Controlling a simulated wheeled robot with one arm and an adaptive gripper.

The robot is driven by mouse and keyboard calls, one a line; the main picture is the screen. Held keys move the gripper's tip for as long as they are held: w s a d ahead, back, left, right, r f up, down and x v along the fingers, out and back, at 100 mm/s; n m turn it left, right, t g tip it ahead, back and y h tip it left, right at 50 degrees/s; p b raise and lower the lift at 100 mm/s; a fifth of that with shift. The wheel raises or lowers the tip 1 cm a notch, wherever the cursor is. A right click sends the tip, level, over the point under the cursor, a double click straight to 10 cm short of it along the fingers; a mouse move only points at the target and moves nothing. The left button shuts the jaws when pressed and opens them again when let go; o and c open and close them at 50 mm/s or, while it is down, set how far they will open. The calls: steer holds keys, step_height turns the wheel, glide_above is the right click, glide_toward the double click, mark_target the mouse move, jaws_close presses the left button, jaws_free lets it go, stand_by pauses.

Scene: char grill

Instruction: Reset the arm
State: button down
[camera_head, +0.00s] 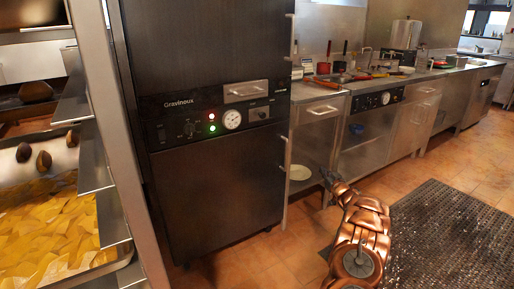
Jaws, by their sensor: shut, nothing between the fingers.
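My copper-coloured arm reaches up from the bottom of the head view, right of centre. My gripper (328,174) is at its far end, dark and small in this view. It is shut, with nothing seen in it. It shows in front of the lower part of the steel counter, just right of the dark cabinet (215,185).
The tall dark cabinet has a lit control panel. A steel counter (312,142) with an oven and red-handled utensils runs along the right. A rack with a tray of yellow chips (118,268) stands at the left. A dark mat (450,235) covers the floor at right.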

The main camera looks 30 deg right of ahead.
steer(key=w+a+r+m+g+h, duration=0.1)
steer(key=a+r+g, duration=0.3)
steer(key=a, duration=0.5)
steer(key=a+r+m+g, duration=0.1)
steer(key=a+r+g, duration=0.1)
steer(key=a+r, duration=0.5)
steer(key=s+a+n+g+y, duration=0.1)
steer(key=s+a+g, duration=0.1)
steer(key=s+a, duration=0.6)
steer(key=s+a+g+y, duration=0.1)
steer(key=s+a+g, duration=0.3)
steer(key=a, duration=0.6)
steer(key=s+a+n+g+y, duration=0.1)
steer(key=s+a+g, duration=0.2)
steer(key=s+a, duration=0.8)
steer(key=s+a+n+g+y, duration=0.1)
steer(key=s+a+g, duration=0.15)
steer(key=s, duration=1.65)
steer(key=s+a+n+g+y, duration=0.1)
steer(key=s+a+g, duration=0.2)
steer(key=s+a, duration=0.8)
steer(key=s+d+r+p, duration=0.1)
steer(key=s+r+p, duration=0.1)
steer(key=r+p, duration=0.8)
steer(key=s+d+r+t+p, duration=0.1)
steer(key=s+d+r+p, duration=0.1)
steer(key=r+p, duration=0.8)
step_height(320, 180, up, 2)
steer(key=shift+p, duration=0.4)
